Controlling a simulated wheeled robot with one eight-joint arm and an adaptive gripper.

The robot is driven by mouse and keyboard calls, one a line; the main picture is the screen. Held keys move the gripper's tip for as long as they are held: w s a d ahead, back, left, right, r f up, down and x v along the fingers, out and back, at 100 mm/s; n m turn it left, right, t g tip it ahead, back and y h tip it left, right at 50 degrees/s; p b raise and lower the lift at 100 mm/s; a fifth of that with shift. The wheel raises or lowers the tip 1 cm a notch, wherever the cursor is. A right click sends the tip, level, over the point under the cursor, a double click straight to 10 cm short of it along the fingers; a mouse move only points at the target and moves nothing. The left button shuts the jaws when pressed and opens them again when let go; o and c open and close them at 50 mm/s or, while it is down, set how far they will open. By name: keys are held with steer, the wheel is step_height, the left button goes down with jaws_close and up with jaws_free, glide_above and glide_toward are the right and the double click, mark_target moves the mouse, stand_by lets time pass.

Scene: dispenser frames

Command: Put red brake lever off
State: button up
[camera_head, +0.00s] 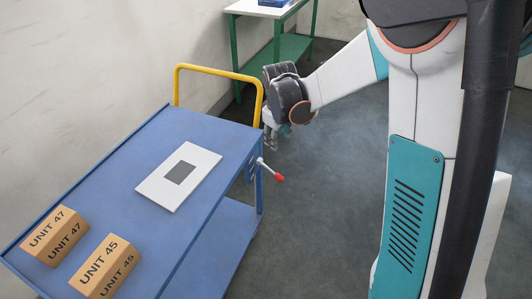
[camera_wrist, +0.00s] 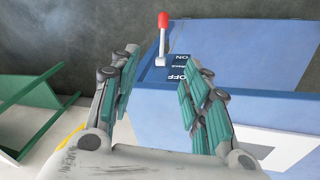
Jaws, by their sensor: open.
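A yellow handle (camera_head: 220,72) rises at the cart's far end, close to my gripper. On the cart top are a white plate (camera_head: 158,190) and boxes marked UNIT 47 (camera_head: 57,236) and UNIT 45 (camera_head: 106,267). A green-framed table (camera_head: 285,46) stands behind. The floor right of the cart is clear.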

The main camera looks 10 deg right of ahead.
steer(key=n+g+p, duration=0.1)
steer(key=n, duration=0.1)
glide_toward(273, 172)
steer(key=f+b, duration=0.1)
steer(key=f, duration=0.2)
steer(key=w+f+b, duration=0.1)
steer(key=f+b, duration=0.1)
steer(key=f, duration=0.2)
steer(key=d+f+b, duration=0.1)
steer(key=f+b, duration=0.1)
steer(key=f, duration=0.1)
steer(key=shift+w+f, duration=0.2)
steer(key=shift+f, duration=0.2)
steer(key=shift+h, duration=0.3)
jaws_close()
